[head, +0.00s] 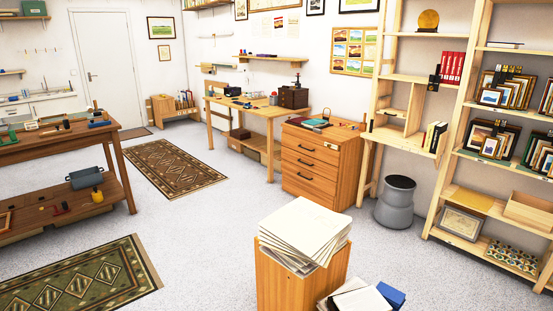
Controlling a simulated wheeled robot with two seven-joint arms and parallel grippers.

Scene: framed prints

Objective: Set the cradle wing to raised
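I cannot make out for certain which thing is the cradle wing. A small wooden pedestal (290,285) stands in the near middle, with a fanned stack of large pale sheets (303,232) on its top. A low wooden holder (174,110) with upright pieces in it stands by the far wall and is too small to read in detail. Neither of my grippers is in the head view.
A dark workbench (50,145) stands at left, a light workbench (240,108) and drawer cabinet (315,165) at the back. Open shelves (470,110) with frames, a grey bin (396,202) and stacked books (358,297) are at right. Floor between rugs and pedestal is clear.

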